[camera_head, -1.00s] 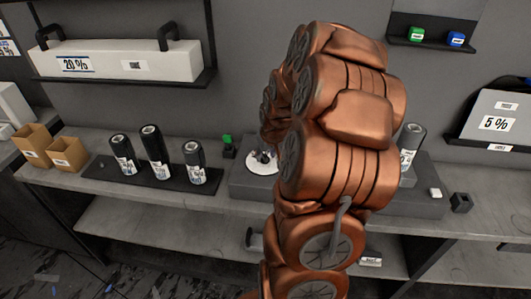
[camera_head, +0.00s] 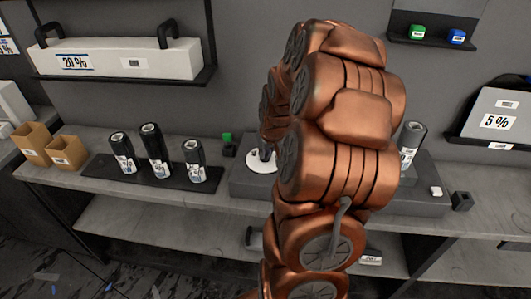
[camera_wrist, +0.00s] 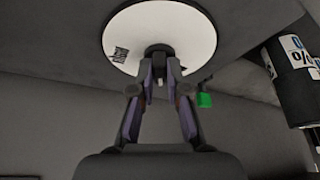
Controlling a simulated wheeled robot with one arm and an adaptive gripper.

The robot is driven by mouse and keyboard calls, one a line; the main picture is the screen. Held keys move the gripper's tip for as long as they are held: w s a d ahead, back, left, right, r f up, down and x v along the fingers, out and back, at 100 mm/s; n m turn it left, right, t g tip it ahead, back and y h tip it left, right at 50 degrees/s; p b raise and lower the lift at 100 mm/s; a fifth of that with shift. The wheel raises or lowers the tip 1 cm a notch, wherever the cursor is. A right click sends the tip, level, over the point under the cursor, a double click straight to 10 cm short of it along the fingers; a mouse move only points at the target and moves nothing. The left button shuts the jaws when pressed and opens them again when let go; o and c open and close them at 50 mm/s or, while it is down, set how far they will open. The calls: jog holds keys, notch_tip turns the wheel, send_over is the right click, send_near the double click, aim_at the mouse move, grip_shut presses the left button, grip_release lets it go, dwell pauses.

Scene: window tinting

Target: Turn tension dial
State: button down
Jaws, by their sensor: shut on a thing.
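The tension dial is a round white disc (camera_wrist: 190,40) with a dark central knob (camera_wrist: 158,50) and a small printed code near its edge. In the wrist view both fingers of my gripper (camera_wrist: 160,72) come together at the knob and are shut on it. In the head view the dial (camera_head: 262,166) shows on the grey bench unit at the left edge of my copper arm. My arm hides part of the dial and most of the gripper there.
Black labelled rolls (camera_head: 155,150) stand on a dark mat left of the dial. A small green item (camera_head: 228,138) is close beside the dial. Another roll (camera_head: 410,145) stands right of my arm, with a small black block (camera_head: 461,201) farther right. Cardboard boxes (camera_head: 68,152) are at left.

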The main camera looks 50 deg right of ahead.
jog(key=shift+f+b, duration=0.15)
jog(key=shift+b, duration=0.2)
jog(key=m+h+b, duration=0.1)
jog(key=m+b, duration=0.1)
jog(key=b, duration=0.2)
jog(key=shift+f+m, duration=0.15)
jog(key=shift+m, duration=0.25)
jog(key=m+b, duration=0.1)
jog(key=m+g+b, duration=0.1)
jog(key=b, duration=0.1)
jog(key=shift+w+a+r+m+h, duration=0.1)
jog(key=shift+r+m+h, duration=0.15)
jog(key=shift+m+h, duration=0.15)
jog(key=shift+g, duration=0.3)
jog(key=c, duration=1.2)
grip_release()
jog(key=shift+o, duration=0.2)
jog(key=shift+r, duration=0.15)
